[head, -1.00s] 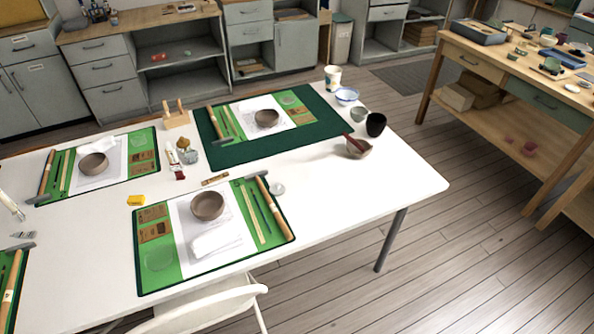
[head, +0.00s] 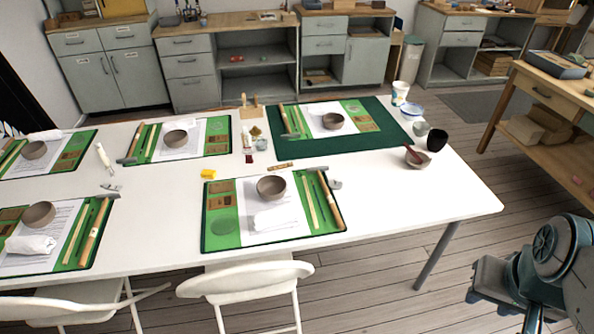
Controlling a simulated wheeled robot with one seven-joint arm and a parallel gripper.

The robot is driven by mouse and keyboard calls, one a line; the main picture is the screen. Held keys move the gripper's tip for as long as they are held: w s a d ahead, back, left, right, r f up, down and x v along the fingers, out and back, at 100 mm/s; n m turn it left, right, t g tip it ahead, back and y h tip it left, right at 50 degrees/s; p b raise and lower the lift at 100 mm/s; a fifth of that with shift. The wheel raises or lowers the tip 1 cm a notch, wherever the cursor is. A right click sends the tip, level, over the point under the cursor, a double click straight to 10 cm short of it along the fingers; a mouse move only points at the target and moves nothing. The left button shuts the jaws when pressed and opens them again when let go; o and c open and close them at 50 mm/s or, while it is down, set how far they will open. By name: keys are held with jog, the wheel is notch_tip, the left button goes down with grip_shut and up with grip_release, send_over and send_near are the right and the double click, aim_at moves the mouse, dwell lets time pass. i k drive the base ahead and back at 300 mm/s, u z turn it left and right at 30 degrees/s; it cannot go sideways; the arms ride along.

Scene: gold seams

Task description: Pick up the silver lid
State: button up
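A small silver-grey round piece (head: 335,183), which looks like the silver lid, lies on the white table (head: 400,205). It is just right of the hammer handle on the near green mat (head: 222,243). It is too small to make out in detail. My arm shows at the lower right edge, with what seems to be my gripper (head: 492,283) at its left end. It is out over the floor, right of the table and well apart from the lid. I cannot make out its fingers clearly, and nothing is seen held in it.
Several green mats carry bowls, papers and tools. A brown bowl (head: 271,187) stands left of the lid. A small glass jar (head: 261,144) and brushes stand further back. White chairs (head: 246,282) block the near side. Floor (head: 400,310) is open right of the chairs.

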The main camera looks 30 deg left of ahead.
aim_at(335, 184)
jog(key=u, duration=0.4)
jog(key=i, duration=1)
